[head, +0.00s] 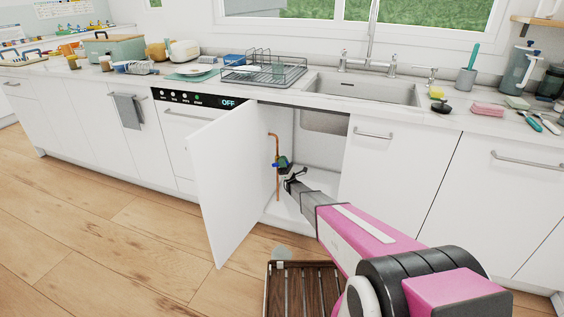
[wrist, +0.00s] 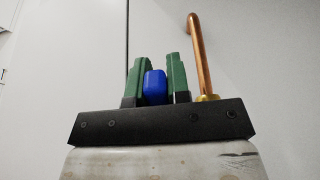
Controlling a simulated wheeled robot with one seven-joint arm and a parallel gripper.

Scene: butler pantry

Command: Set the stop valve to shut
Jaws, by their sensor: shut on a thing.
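The stop valve sits on a copper pipe (head: 277,148) inside the open cabinet under the sink. Its blue handle (head: 276,165) shows at the left of the pipe in the head view. In the wrist view the blue handle (wrist: 154,87) is between the two green fingers of my gripper (wrist: 156,80), and the copper pipe (wrist: 200,60) rises just to the right with a brass fitting at its foot. My gripper (head: 284,163) reaches into the cabinet and is shut on the blue handle. The valve body is mostly hidden behind my gripper.
The open cabinet door (head: 225,185) stands to the left of my arm. The sink basin (head: 325,122) hangs above inside the cabinet. A slatted wooden crate (head: 300,291) is on the floor below my arm. The floor at the left is clear.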

